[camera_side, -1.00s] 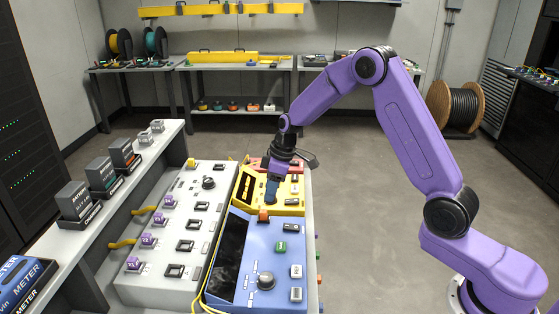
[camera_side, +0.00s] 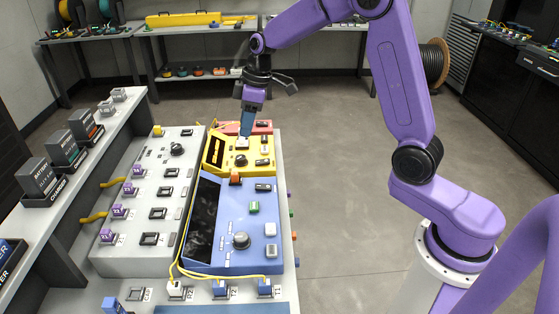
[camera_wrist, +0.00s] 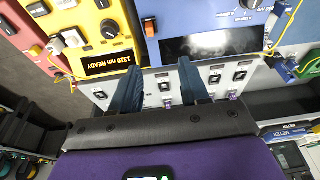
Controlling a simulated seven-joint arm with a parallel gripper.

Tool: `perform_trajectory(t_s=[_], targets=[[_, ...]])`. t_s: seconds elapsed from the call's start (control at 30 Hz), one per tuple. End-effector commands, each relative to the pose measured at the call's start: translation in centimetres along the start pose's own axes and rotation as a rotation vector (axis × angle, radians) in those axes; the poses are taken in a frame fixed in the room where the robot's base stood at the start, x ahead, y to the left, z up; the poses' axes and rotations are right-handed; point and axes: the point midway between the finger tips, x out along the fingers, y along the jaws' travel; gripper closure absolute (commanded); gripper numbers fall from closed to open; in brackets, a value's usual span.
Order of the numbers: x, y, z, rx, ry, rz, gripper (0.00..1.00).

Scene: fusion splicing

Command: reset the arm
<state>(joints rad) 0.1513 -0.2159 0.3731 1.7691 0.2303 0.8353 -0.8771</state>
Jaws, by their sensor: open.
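My purple arm reaches over the bench from the right in the side view. My gripper (camera_side: 246,133) points down with its blue fingers over the far part of the yellow panel (camera_side: 211,169). In the wrist view my gripper (camera_wrist: 162,78) shows two blue fingers spread apart with nothing between them. From the side the fingers overlap the yellow panel, so the exact gap to it is hard to tell. The yellow panel also shows in the wrist view (camera_wrist: 92,42), with a display reading "1310 nm READY".
A blue panel (camera_side: 262,190) with a dark screen, a grey panel (camera_side: 146,195) and a red panel (camera_side: 231,129) share the bench. Yellow cables run along the blue panel. Battery chargers (camera_side: 72,160) stand on the left shelf. The floor (camera_side: 330,180) right of the bench is clear.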

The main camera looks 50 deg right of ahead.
Motion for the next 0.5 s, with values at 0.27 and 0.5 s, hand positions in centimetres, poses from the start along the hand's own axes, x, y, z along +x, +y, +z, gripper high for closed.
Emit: perform_trajectory(t_s=[0.27,0.5], targets=[[-1.4,-7.7,1.1,-0.058,-0.046,-0.038,0.55],[-2.6,-13.9,4.1,-0.106,-0.09,-0.059,0.55]])
